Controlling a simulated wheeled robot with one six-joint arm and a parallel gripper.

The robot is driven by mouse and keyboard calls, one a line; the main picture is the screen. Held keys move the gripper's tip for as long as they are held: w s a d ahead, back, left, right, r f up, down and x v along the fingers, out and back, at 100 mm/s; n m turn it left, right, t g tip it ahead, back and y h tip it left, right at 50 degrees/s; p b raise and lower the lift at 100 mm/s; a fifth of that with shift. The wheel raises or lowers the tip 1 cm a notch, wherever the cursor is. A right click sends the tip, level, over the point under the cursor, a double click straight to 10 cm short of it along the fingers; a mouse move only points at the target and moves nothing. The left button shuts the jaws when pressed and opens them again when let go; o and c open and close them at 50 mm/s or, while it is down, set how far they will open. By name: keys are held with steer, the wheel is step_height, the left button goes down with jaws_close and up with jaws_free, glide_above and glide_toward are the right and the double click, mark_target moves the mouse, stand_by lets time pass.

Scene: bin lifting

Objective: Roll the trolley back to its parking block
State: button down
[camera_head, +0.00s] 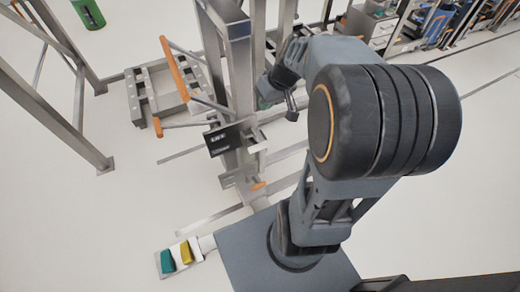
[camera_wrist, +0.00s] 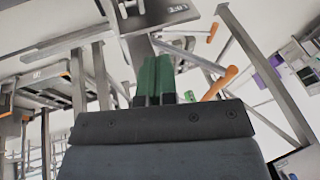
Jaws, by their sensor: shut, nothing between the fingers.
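A steel frame with orange-gripped bars (camera_head: 174,68), which looks like the trolley, stands left of the lift column (camera_head: 240,80). In the wrist view the orange grips (camera_wrist: 220,83) show to the right, beyond my fingers. I cannot tell its wheels or a parking block apart from the other metal parts. My gripper (camera_head: 264,103) is beside the column in the head view, partly hidden by my own arm. In the wrist view its green fingers (camera_wrist: 155,80) are together and hold nothing. They look apart from the grips.
A black sign (camera_head: 222,139) sits on the column. A green and a yellow pedal (camera_head: 186,253) lie at the lower left. A steel rack (camera_head: 75,85) stands at the left, with a green bin (camera_head: 88,13) behind. Shelving lines the back right. The right floor is clear.

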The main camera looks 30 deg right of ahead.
steer(key=w+d+f+y+b, duration=0.1)
steer(key=w+d+f+b, duration=0.2)
steer(key=f, duration=0.4)
steer(key=d+f+t+y+b, duration=0.1)
steer(key=d+f+b, duration=0.25)
steer(key=f, duration=0.35)
steer(key=w+d+f+b, duration=0.2)
steer(key=d+f+b, duration=0.15)
steer(key=f, duration=0.35)
steer(key=w+a+f, duration=0.3)
steer(key=a+f, duration=0.4)
steer(key=shift+w+a+p, duration=0.15)
steer(key=shift+a+p, duration=0.1)
steer(key=shift+p, duration=0.15)
steer(key=shift+f, duration=0.15)
